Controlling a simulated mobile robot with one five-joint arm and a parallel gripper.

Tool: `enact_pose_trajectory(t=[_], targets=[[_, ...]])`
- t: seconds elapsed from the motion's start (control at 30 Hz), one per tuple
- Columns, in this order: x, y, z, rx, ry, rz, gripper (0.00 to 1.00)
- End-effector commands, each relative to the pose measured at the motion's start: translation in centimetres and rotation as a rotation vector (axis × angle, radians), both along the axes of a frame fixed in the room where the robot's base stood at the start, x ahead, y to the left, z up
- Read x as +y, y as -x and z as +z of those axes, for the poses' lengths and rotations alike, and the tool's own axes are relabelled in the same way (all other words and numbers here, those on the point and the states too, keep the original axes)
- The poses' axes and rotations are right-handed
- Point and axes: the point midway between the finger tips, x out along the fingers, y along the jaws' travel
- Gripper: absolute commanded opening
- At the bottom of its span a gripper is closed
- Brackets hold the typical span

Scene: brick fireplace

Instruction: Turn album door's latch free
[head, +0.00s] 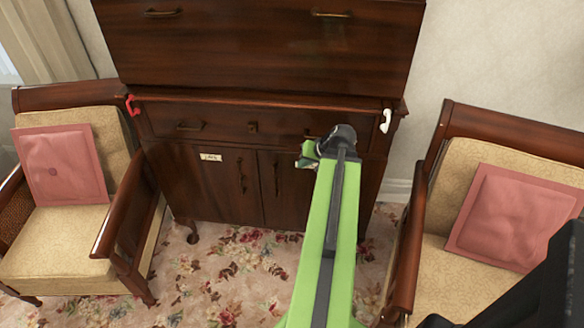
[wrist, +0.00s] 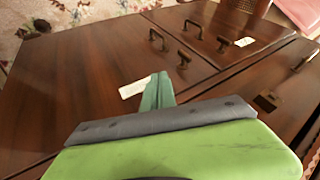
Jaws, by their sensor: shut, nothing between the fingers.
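The dark wooden cabinet has two lower doors. The left door (head: 205,185) bears a small white label (head: 210,157); it also shows in the wrist view (wrist: 243,42). The right door (wrist: 75,75) bears another label (wrist: 132,89). I cannot surely read either label. Each door has a pull handle and a small dark fitting, perhaps a latch, near the middle seam: one on the right door (wrist: 183,60), one on the left door (wrist: 222,45). My gripper (head: 308,155) is in front of the right door. In the wrist view its green fingers (wrist: 157,92) are shut and empty, beside the right door's label.
A wide drawer (head: 225,125) with a keyhole plate (wrist: 265,103) is above the doors. A red fitting (head: 132,104) and a white one (head: 386,120) are at the cabinet's sides. Armchairs stand left (head: 60,245) and right (head: 435,265). Flowered carpet (head: 225,265) lies open in front.

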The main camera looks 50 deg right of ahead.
Motion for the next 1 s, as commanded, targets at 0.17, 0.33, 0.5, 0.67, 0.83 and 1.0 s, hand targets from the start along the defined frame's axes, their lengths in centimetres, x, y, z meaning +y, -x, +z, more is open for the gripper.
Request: enact_pose_trajectory(t=[0.17, 0.33, 0.5, 0.67, 0.83, 1.0], targets=[[-0.3, -2.2, -3.8, 0.0, 0.0, 0.002, 0.0], [-0.6, -4.5, -6.8, 0.001, -0.001, 0.004, 0.0], [0.1, -6.8, -7.5, 0.001, 0.0, 0.005, 0.0], [1.2, -8.5, -7.4, 0.001, 0.0, 0.005, 0.0], [1.5, -9.1, -7.4, 0.001, 0.0, 0.002, 0.0], [1.6, -9.1, -7.4, 0.001, 0.0, 0.002, 0.0]])
